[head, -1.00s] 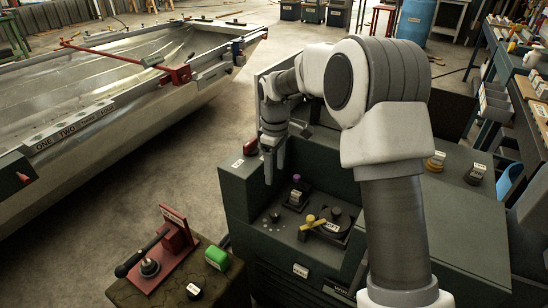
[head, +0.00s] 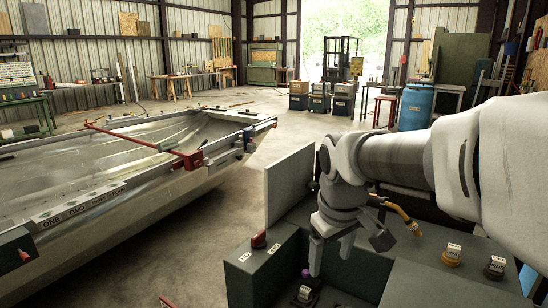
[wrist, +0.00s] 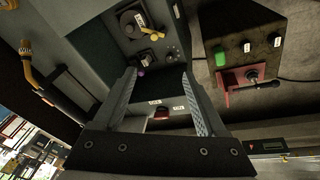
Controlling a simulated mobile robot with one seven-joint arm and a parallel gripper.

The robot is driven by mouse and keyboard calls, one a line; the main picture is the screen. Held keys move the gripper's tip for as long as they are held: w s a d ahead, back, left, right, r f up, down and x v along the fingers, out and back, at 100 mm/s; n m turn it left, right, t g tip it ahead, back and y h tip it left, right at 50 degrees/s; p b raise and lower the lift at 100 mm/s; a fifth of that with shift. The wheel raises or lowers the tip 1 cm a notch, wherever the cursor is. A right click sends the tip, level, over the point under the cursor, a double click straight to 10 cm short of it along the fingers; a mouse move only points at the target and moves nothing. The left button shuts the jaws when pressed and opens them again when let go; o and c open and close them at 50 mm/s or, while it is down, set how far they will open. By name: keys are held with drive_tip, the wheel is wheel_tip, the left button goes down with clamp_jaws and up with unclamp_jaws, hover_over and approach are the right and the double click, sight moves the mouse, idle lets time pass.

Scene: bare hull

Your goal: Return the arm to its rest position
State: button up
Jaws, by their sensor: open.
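My gripper (head: 330,258) hangs open and empty above the dark green cabinet (head: 262,280), fingers pointing down. My arm reaches in from the right edge of the head view. In the wrist view my gripper (wrist: 159,74) also shows open. Nothing is between the fingers; a red knob (wrist: 162,114) and white labels show through the gap, on the cabinet beyond. The red knob (head: 259,239) stands left of my gripper in the head view. A purple-topped knob (head: 306,273) is just below the fingers, partly hidden.
A torch with a yellow neck (head: 403,216) is close to the right of my gripper. A grey upright panel (head: 290,186) stands behind. Labelled knobs (head: 452,254) sit on the cabinet top at right. A metal boat hull (head: 100,215) fills the left; clear floor lies between.

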drive_tip(key=s+d+m+t, duration=0.35)
drive_tip(key=s+m, duration=0.25)
drive_tip(key=s, duration=0.9)
wheel_tip(320, 180, up, 14)
drive_tip(key=g+p, duration=0.1)
drive_tip(key=p, duration=1.2)
drive_tip(key=shift+s+f+p, duration=0.15)
drive_tip(key=shift+f+p, duration=0.1)
drive_tip(key=shift+p, duration=0.15)
